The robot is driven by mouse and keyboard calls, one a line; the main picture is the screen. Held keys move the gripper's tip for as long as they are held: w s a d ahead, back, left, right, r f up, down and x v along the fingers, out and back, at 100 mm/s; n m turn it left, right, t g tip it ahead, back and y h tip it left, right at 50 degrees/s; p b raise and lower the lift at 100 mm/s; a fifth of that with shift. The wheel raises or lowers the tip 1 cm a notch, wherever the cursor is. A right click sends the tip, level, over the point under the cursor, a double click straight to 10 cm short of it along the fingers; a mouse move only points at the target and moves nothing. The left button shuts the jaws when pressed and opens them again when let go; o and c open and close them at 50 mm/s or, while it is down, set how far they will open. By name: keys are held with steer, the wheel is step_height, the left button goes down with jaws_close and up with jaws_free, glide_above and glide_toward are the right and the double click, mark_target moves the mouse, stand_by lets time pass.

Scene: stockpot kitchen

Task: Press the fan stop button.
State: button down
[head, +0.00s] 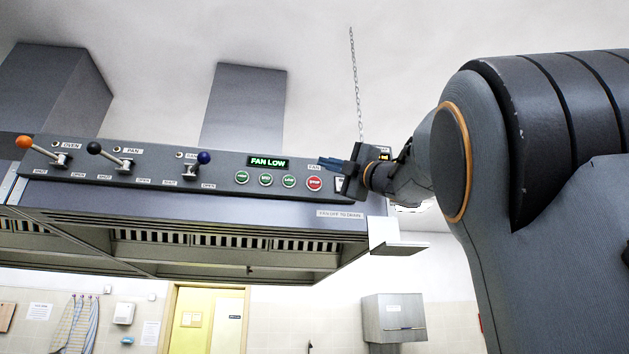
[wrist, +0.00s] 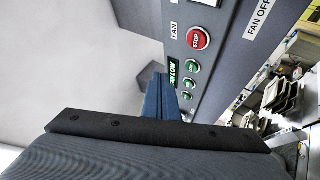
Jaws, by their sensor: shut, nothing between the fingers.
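The red fan stop button (head: 314,184) sits on the hood's front panel, at the right end of a row of green buttons (head: 265,180). The lit display (head: 268,162) above the row reads FAN LOW. In the wrist view the stop button (wrist: 198,40) is on the panel, ahead and to the right of my fingers, and is fully visible. My gripper (head: 326,164) is shut and empty. In the head view its blue fingertips appear just above and right of the stop button. In the wrist view the fingers (wrist: 160,82) look apart from the button.
The hood panel (head: 225,172) also carries levers with orange (head: 24,142), black (head: 94,148) and blue (head: 204,157) knobs, to the left. A small shelf (head: 400,248) juts out at the hood's lower right corner. A chain (head: 354,80) hangs behind my gripper.

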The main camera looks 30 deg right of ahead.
steer(key=shift+w, duration=0.2)
steer(key=p, duration=0.3)
glide_toward(311, 178)
steer(key=shift+w+a+r, duration=0.5)
steer(key=shift+w+r, duration=0.25)
steer(key=shift+w+a+r, duration=0.45)
steer(key=shift+w+r, duration=0.3)
steer(key=shift+w, duration=0.15)
stand_by(0.8)
steer(key=shift+w+d, duration=0.15)
steer(key=shift+w, duration=0.1)
steer(key=shift+w+d+p, duration=0.1)
steer(key=shift+w+p, duration=0.2)
steer(key=shift+w, duration=0.1)
stand_by(0.8)
steer(key=shift+s, duration=0.1)
steer(key=shift+s+a+b, duration=0.25)
steer(key=shift+s+b, duration=0.2)
steer(key=shift+s, duration=0.25)
steer(key=shift+s, duration=0.1)
steer(key=shift+s+a+b, duration=0.2)
steer(key=shift+s+b, duration=0.15)
steer(key=shift+s, duration=0.4)
steer(key=shift+s+a+b, duration=0.25)
steer(key=shift+s+b, duration=0.1)
steer(key=shift+s, duration=0.45)
steer(key=shift+s+a+b, duration=0.2)
steer(key=shift+s+b, duration=0.15)
steer(key=shift+s, duration=0.4)
